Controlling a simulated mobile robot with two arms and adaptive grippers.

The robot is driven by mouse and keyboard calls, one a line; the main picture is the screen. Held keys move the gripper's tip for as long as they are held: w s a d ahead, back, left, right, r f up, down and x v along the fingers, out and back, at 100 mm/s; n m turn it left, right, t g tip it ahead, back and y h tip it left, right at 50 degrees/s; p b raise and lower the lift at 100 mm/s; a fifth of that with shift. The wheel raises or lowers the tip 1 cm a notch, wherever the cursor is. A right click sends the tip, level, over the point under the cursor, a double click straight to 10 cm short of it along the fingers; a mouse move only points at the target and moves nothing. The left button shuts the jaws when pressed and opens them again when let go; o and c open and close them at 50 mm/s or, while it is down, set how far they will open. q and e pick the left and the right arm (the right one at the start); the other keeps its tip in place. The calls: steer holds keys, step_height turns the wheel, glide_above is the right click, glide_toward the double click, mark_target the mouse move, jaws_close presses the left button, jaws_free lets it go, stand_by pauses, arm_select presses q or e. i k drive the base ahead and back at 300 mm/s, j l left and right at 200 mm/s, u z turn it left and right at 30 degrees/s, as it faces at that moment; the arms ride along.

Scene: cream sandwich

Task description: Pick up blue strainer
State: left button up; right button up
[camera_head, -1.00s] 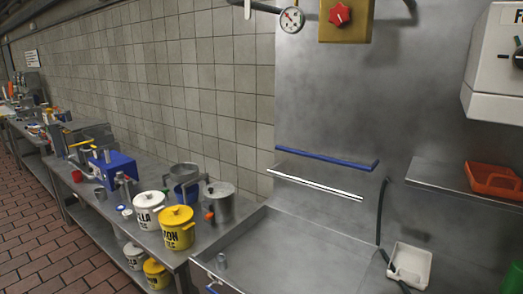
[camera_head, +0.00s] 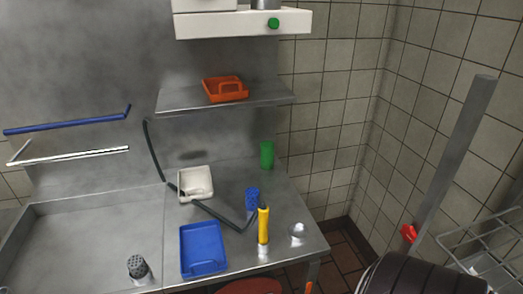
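A small blue piece with a dotted, perforated look (camera_head: 253,198) stands on the right part of the steel counter, behind a yellow-handled tool. It may be the blue strainer; it is too small to be sure. A blue shallow tray (camera_head: 203,250) lies on the counter in front of it, to the left. Neither of my grippers shows in this view.
A white tray (camera_head: 195,184), a green cup (camera_head: 267,155) and the yellow-handled tool (camera_head: 263,226) are on the counter (camera_head: 285,201). A dark hose (camera_head: 153,152) crosses it. An orange tray (camera_head: 225,89) is on the shelf above. A wire rack (camera_head: 489,249) stands at right.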

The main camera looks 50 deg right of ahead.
mark_target(252, 194)
steer(key=z, duration=1.4)
